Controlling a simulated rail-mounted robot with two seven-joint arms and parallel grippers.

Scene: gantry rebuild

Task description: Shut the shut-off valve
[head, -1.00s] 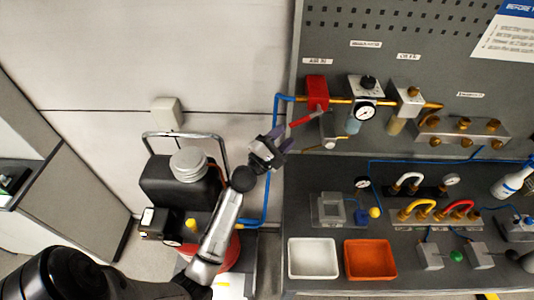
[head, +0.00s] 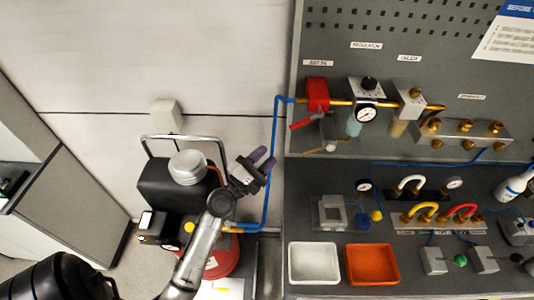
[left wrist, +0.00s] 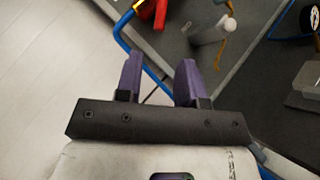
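The red shut-off valve (head: 318,93) is mounted on the grey panel at the upper middle, where the blue hose meets the brass pipe. Its red lever (head: 302,122) slants down and to the left from the body. In the left wrist view, part of the red valve (left wrist: 152,12) shows at the top edge. My left gripper (head: 264,158) is left of and below the lever, apart from it. In the left wrist view its two purple fingers (left wrist: 160,80) stand apart with nothing between them. My right gripper is not in view.
A grey fitting with a brass lever (head: 328,138) sits just below the valve. The blue hose (head: 275,140) runs down beside my left gripper. A black compressor (head: 165,190) stands at left. White (head: 313,280) and orange (head: 371,281) trays lie on the bench.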

